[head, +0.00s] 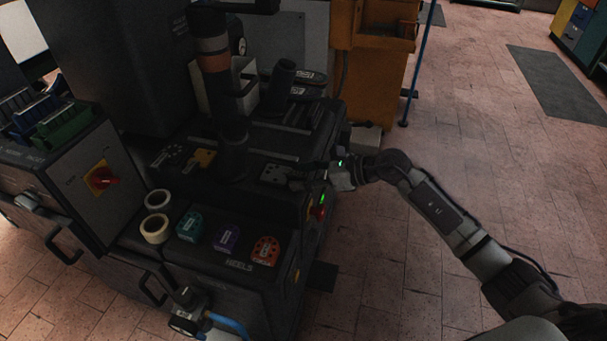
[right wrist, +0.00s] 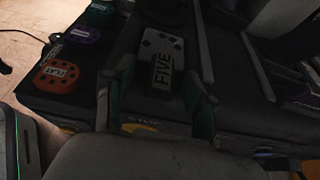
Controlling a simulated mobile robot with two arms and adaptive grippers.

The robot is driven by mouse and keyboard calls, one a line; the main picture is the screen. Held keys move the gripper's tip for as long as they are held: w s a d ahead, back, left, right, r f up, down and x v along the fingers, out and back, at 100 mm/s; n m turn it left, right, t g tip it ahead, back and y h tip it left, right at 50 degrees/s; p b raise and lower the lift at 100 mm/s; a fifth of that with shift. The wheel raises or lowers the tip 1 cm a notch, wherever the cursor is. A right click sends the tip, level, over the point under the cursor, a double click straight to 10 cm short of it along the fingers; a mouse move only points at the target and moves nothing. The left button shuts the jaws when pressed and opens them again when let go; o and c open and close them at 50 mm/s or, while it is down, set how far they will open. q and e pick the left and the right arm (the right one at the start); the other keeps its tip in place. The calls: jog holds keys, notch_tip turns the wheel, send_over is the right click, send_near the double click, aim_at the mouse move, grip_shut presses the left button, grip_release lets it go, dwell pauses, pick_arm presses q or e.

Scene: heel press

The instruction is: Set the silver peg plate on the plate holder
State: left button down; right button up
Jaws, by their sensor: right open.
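The silver peg plate (head: 275,173) lies on the dark top of the press, near its right side. In the right wrist view the silver plate (right wrist: 164,47) shows pale with dark holes and a dark block marked FIVE. My right gripper (head: 304,176) is at the plate's right end. In the right wrist view its two fingers (right wrist: 156,92) are apart, one on each side of the block; I cannot tell whether they touch it. I cannot make out the plate holder for certain. My left gripper is not in view.
A yellow plate (head: 201,158) lies left of the dark press column (head: 232,135). Green (head: 189,226), purple (head: 227,236) and orange (head: 265,250) heel pieces sit on the front shelf beside two tape rolls (head: 156,228).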

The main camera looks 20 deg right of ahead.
jog(key=v, duration=1.2)
